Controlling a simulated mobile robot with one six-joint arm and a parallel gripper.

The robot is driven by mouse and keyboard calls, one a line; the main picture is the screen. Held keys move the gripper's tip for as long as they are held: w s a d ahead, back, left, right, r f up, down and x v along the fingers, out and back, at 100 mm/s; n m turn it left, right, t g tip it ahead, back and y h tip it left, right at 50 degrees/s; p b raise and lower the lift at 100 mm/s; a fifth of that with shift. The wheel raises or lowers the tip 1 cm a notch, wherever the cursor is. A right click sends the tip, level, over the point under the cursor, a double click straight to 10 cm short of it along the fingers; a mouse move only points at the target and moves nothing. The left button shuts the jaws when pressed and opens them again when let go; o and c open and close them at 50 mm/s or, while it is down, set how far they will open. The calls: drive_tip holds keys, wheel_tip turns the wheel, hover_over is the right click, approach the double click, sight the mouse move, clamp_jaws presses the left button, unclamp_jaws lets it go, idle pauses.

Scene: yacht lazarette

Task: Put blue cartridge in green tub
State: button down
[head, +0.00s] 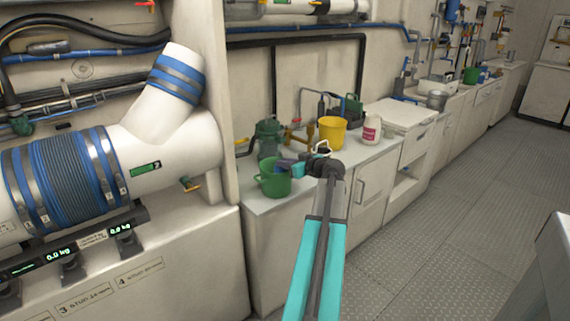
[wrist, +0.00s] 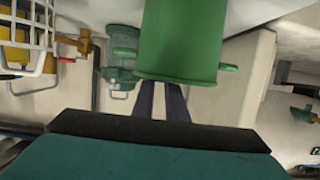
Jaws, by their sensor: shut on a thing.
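The green tub (head: 274,183) stands upright near the left end of the white counter. It fills the upper middle of the wrist view (wrist: 180,40), upside down. My gripper (head: 291,167) reaches from the right to the tub's rim. In the wrist view its two dark fingers (wrist: 160,98) run close together and pass behind the tub's rim, so their tips are hidden. A small blue piece, seemingly the blue cartridge (head: 285,168), shows at the gripper's end over the tub's right rim. The jaws are shut on it. Its lower end cannot be made out.
A yellow bucket (head: 332,134) and a white bottle with a red label (head: 372,130) stand farther right on the counter. A green pump-like fitting (head: 268,137) is behind the tub. A large white pipe (head: 170,150) stands out at left. The floor at right is clear.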

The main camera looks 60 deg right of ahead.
drive_tip(key=shift+f, duration=0.1)
drive_tip(key=c, duration=2)
unclamp_jaws()
drive_tip(key=shift+c, duration=0.2)
drive_tip(key=v, duration=1.2)
drive_tip(key=shift+s+d, duration=0.1)
drive_tip(key=shift+s, duration=0.05)
